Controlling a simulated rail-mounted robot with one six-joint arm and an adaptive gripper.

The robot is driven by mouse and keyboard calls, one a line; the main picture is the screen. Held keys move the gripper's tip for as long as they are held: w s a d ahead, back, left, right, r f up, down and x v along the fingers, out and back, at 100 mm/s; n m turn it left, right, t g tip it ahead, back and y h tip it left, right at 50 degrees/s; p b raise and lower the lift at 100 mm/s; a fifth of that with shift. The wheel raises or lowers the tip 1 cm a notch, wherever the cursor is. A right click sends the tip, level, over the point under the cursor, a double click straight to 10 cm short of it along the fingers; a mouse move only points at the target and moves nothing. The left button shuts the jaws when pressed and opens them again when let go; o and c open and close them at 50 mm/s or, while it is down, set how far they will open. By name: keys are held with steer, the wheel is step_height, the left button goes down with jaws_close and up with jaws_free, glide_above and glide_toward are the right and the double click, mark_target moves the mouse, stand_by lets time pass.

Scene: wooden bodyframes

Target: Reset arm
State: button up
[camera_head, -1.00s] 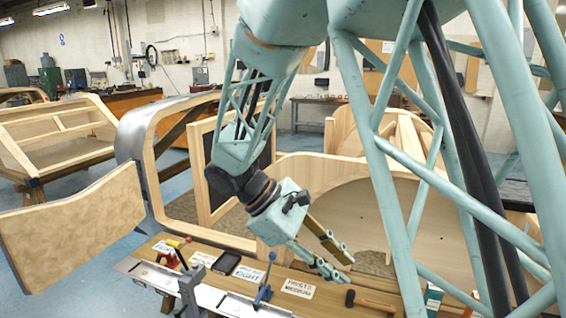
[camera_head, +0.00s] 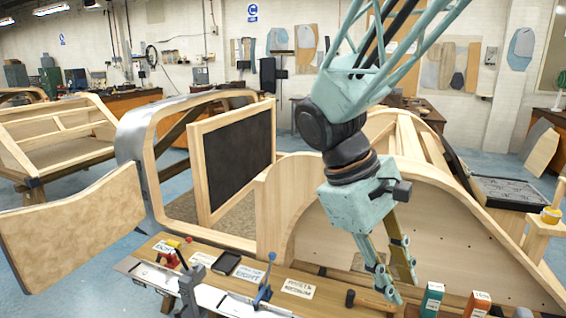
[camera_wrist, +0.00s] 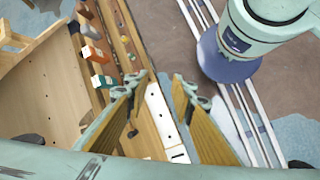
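My gripper (camera_head: 404,288) hangs from my pale green arm in the head view, pointing down above the right part of the wooden workbench (camera_head: 325,276). Its two fingers are spread apart with nothing between them. In the wrist view my gripper (camera_wrist: 161,82) also shows both fingers apart, with the bench surface visible through the gap. The fingertips appear close to the mallet (camera_head: 368,300) and the green box (camera_head: 432,299) in the head view; I cannot tell the exact height above the bench.
An orange box (camera_head: 476,305) stands right of the green one. Red and blue clamps, with a blue-handled one (camera_head: 265,285), and a dark tray (camera_head: 227,263) are on the bench's left. A curved wooden bodyframe (camera_head: 440,235) rises behind the bench, close to my arm.

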steer(key=s+r+m+t+y, duration=0.2)
steer(key=s+r+m, duration=0.1)
steer(key=s, duration=0.6)
steer(key=s+r+m+t+y, duration=0.2)
steer(key=s+r+m+t, duration=0.1)
steer(key=s, duration=0.5)
steer(key=shift+s+r+m+y, duration=0.4)
steer(key=shift+r+m, duration=0.15)
steer(key=shift+m, duration=0.05)
stand_by(2.4)
